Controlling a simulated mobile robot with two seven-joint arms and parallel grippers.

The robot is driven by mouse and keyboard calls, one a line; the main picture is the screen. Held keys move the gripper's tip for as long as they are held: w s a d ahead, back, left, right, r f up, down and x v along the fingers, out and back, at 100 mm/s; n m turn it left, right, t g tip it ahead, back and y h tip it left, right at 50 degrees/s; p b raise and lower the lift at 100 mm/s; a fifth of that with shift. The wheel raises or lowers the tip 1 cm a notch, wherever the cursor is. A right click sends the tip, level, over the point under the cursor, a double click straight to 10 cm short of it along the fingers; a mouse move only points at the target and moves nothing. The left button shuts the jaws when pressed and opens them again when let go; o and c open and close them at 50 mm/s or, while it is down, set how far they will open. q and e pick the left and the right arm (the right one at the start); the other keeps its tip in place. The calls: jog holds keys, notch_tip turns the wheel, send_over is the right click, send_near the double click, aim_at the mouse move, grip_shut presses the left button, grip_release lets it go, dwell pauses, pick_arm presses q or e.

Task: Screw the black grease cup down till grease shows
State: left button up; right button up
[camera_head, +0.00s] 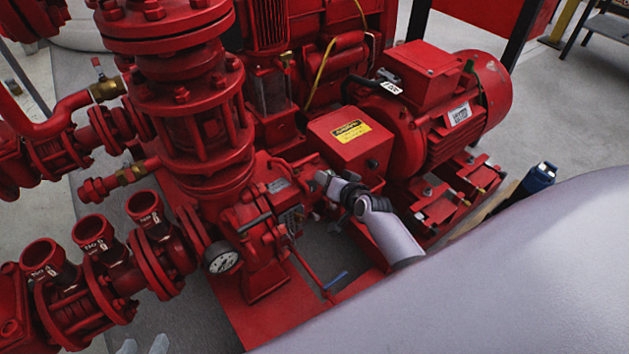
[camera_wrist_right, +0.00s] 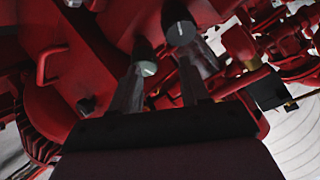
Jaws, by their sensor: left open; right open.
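In the right wrist view, two dark round-ended cylinders with pale marks on their ends (camera_wrist_right: 180,27) (camera_wrist_right: 147,67) show near the fingertips. They look like cups on the red pump; I cannot tell which is the black grease cup. My right gripper (camera_wrist_right: 161,66) is open, its two grey fingers reaching toward them; contact is unclear. In the head view my right gripper (camera_head: 324,183) is at the pump's bearing housing beside the red coupling guard, and no cup can be made out there.
The red coupling guard (camera_head: 349,133) with a yellow label and the red motor (camera_head: 435,90) stand beside my right gripper. A pressure gauge (camera_head: 223,258) and open red pipe stubs (camera_head: 95,235) are at the left.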

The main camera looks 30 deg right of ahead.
aim_at(313, 185)
jog(key=a+m+g+y, duration=0.2)
jog(key=m+g+y, duration=0.1)
jog(key=w+a+m+g+y+b, duration=0.1)
jog(key=m+g, duration=0.1)
jog(key=shift+f, duration=0.4)
jog(key=shift+w+a+f+b, duration=0.2)
jog(key=shift+w+f+b, duration=0.15)
jog(key=shift+f+b, duration=0.1)
jog(key=shift+w+f, duration=0.1)
jog(key=shift+a, duration=0.1)
jog(key=c, duration=0.6)
pick_arm(q)
jog(key=shift+d, duration=0.3)
pick_arm(e)
jog(key=shift+c, duration=0.9)
